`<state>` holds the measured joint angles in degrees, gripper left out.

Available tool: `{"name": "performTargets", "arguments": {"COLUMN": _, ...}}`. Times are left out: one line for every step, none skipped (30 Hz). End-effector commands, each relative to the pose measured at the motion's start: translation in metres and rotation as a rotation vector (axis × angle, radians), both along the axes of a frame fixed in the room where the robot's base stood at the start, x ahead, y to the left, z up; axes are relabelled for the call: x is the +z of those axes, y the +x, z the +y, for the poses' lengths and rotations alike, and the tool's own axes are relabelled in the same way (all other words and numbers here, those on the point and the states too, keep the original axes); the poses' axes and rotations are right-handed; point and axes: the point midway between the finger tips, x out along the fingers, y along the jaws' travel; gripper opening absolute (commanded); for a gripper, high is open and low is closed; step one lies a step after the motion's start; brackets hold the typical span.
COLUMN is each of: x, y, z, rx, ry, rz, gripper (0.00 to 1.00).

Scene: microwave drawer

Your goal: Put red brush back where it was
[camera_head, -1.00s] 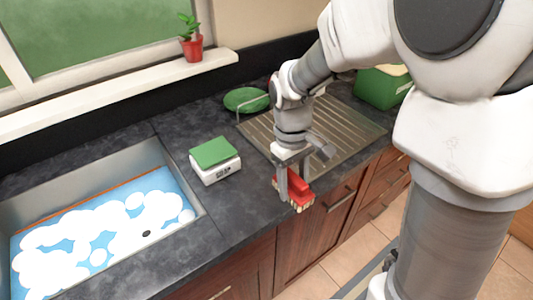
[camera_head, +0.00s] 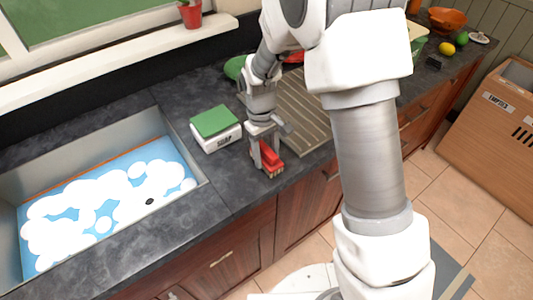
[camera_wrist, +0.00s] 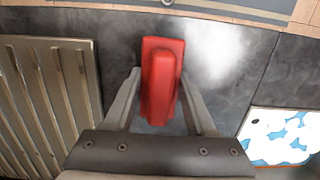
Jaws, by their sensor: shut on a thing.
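The red brush (camera_head: 270,157) has a red back and pale bristles along its lower side. My gripper (camera_head: 266,160) is shut on it, and the brush is at the dark counter between the draining board and the soap box. In the wrist view the red brush (camera_wrist: 160,85) lies lengthwise between the two fingers of my gripper (camera_wrist: 158,98). I cannot tell whether the bristles touch the counter.
The white soap box with green lid (camera_head: 215,128) stands left of my gripper. The sink (camera_head: 188,165) holds blue-and-white water and foam. The ribbed draining board (camera_head: 303,118) is to the right. Bare counter (camera_head: 215,185) lies in front. A cardboard box (camera_head: 490,140) stands at far right.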

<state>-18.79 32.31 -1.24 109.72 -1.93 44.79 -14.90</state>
Motion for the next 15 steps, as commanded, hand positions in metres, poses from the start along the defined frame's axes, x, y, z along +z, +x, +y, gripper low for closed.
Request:
{"name": "performTargets", "arguments": {"x": -0.0011, "y": 0.0002, "z": 0.0000, "rx": 0.000, "ry": 0.001, "rz": -0.001, "gripper": 0.11}}
{"name": "performTargets", "arguments": {"x": -0.0008, "y": 0.0003, "z": 0.0001, "rx": 0.000, "ry": 0.001, "rz": -0.002, "gripper": 0.11}}
{"name": "performTargets", "arguments": {"x": -0.0005, "y": 0.0003, "z": 0.0001, "rx": 0.000, "ry": 0.001, "rz": -0.002, "gripper": 0.11}}
{"name": "performTargets", "arguments": {"x": -0.0005, "y": 0.0003, "z": 0.0001, "rx": 0.000, "ry": 0.001, "rz": -0.002, "gripper": 0.11}}
{"name": "performTargets", "arguments": {"x": -0.0005, "y": 0.0003, "z": 0.0000, "rx": 0.000, "ry": 0.001, "rz": -0.002, "gripper": 0.11}}
{"name": "performTargets", "arguments": {"x": -0.0005, "y": 0.0003, "z": 0.0000, "rx": 0.000, "ry": 0.001, "rz": -0.002, "gripper": 0.11}}
{"name": "performTargets", "arguments": {"x": -0.0010, "y": 0.0002, "z": 0.0000, "rx": 0.000, "ry": 0.001, "rz": -0.001, "gripper": 0.11}}
{"name": "performTargets", "arguments": {"x": -0.0019, "y": 0.0002, "z": 0.0000, "rx": 0.000, "ry": 0.001, "rz": -0.001, "gripper": 0.11}}
{"name": "performTargets", "arguments": {"x": -0.0036, "y": 0.0001, "z": 0.0001, "rx": 0.000, "ry": 0.001, "rz": -0.001, "gripper": 0.11}}
{"name": "performTargets", "arguments": {"x": -0.0048, "y": 0.0001, "z": 0.0001, "rx": 0.000, "ry": 0.001, "rz": -0.001, "gripper": 0.11}}
{"name": "performTargets", "arguments": {"x": -0.0046, "y": 0.0001, "z": 0.0001, "rx": 0.000, "ry": 0.001, "rz": -0.001, "gripper": 0.57}}
{"name": "performTargets", "arguments": {"x": -0.0036, "y": 0.0001, "z": 0.0001, "rx": 0.000, "ry": 0.001, "rz": -0.001, "gripper": 0.65}}
{"name": "performTargets", "arguments": {"x": -0.0035, "y": 0.0001, "z": 0.0000, "rx": 0.000, "ry": 0.001, "rz": -0.001, "gripper": 0.70}}
{"name": "performTargets", "arguments": {"x": -0.0035, "y": 0.0001, "z": 0.0000, "rx": 0.000, "ry": 0.001, "rz": -0.001, "gripper": 0.76}}
{"name": "performTargets", "arguments": {"x": -0.0035, "y": 0.0001, "z": 0.0000, "rx": 0.000, "ry": 0.001, "rz": -0.001, "gripper": 0.83}}
